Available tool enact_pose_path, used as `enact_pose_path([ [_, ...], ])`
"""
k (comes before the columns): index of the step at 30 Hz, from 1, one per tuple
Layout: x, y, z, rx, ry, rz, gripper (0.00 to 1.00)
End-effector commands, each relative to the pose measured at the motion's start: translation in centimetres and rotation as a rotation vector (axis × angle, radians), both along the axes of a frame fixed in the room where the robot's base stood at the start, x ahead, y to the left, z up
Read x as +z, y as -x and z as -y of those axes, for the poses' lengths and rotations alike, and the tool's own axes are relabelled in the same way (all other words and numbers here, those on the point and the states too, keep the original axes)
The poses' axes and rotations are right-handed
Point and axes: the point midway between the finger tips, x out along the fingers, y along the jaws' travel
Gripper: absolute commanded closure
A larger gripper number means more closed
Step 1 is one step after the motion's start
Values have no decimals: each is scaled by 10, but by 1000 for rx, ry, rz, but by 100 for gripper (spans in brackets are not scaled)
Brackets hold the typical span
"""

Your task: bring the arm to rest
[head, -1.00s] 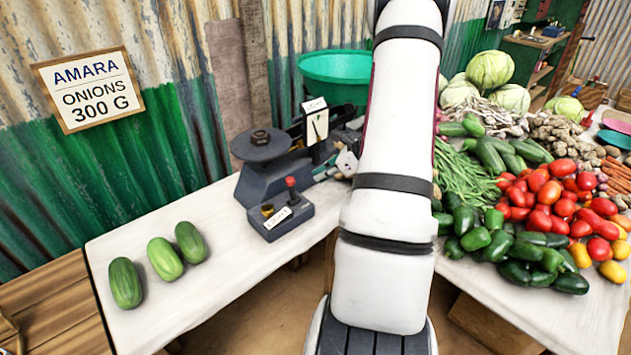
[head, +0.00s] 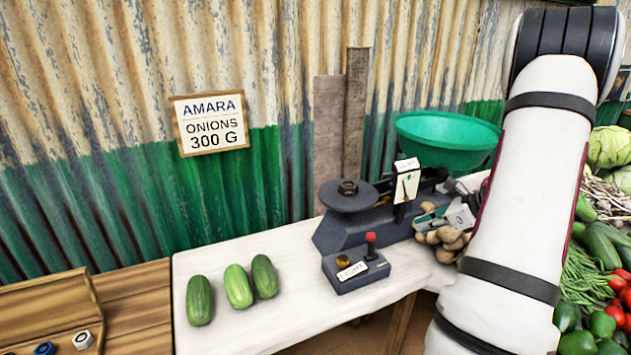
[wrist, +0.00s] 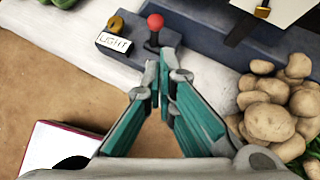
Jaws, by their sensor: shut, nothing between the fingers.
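My gripper (head: 446,222) is at the right of the scale in the head view, in front of a pile of brown potatoes or onions (head: 450,243). In the wrist view, the teal and grey fingers of my gripper (wrist: 160,82) are closed together with nothing between them. They are over the white table, just below the small control box (wrist: 130,45) with a red knob and a plate reading LIGHT. The round pile (wrist: 275,105) is right of the fingers. My white arm covers the right part of the head view.
A dark balance scale (head: 350,225) and a green basin (head: 447,142) stand near the corrugated wall. Three cucumbers (head: 238,287) lie on the left of the white table (head: 225,245). A sign (head: 210,122) reads AMARA ONIONS 300 G. Vegetables are heaped at the right.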

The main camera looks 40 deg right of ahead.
Motion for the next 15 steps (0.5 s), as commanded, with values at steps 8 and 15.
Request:
enact_pose_path([
  [8,13,-11,-16,70,33,-2,100],
  [15,83,-53,-129,522,261,-11,100],
])
